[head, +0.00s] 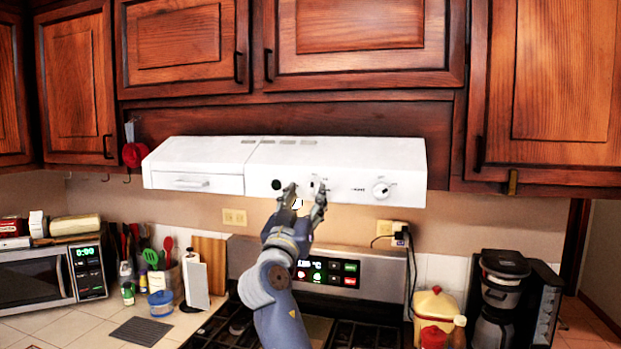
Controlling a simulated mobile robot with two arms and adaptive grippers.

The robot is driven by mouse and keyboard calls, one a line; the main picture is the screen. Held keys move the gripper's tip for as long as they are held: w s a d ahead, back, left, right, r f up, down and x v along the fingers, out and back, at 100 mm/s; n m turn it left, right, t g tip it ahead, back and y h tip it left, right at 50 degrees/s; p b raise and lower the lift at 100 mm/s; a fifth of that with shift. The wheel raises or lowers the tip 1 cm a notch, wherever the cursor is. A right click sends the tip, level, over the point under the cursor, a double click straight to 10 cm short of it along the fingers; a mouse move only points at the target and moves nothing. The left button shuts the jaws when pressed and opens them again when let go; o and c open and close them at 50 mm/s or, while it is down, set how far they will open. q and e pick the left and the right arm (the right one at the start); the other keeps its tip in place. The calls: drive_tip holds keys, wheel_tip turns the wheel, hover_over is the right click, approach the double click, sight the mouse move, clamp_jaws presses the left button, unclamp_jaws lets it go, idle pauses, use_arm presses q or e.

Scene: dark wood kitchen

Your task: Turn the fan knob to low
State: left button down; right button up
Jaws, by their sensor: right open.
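The white range hood (400,155) hangs under the wood cabinets, with its controls on the front face. A round white knob (381,190) sits toward the right of that face. A small black round control (277,184) sits left of my gripper. Another small control shows partly between my fingers. The labels are too small to read, so I cannot tell which is the fan knob or its setting. My right gripper (305,188) points up at the middle of the hood front, open, with its fingers apart. I cannot tell whether it touches the hood. My left gripper is out of view.
Below is a stove (335,325) with a lit control panel. A microwave (35,280), utensils and a paper towel roll stand at left. A coffee maker (500,295) and a yellow canister (435,305) stand at right. The space before the hood's right half is clear.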

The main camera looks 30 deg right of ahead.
sight(312, 185)
drive_tip(key=p+x, duration=0.1)
drive_tip(key=x, duration=0.2)
drive_tip(key=shift+s+r, duration=0.1)
drive_tip(key=shift+r, duration=0.1)
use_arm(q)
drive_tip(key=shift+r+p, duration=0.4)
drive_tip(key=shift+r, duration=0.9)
use_arm(e)
drive_tip(key=shift+w+d, duration=0.5)
drive_tip(key=shift+c, duration=0.2)
drive_tip(key=c, duration=1)
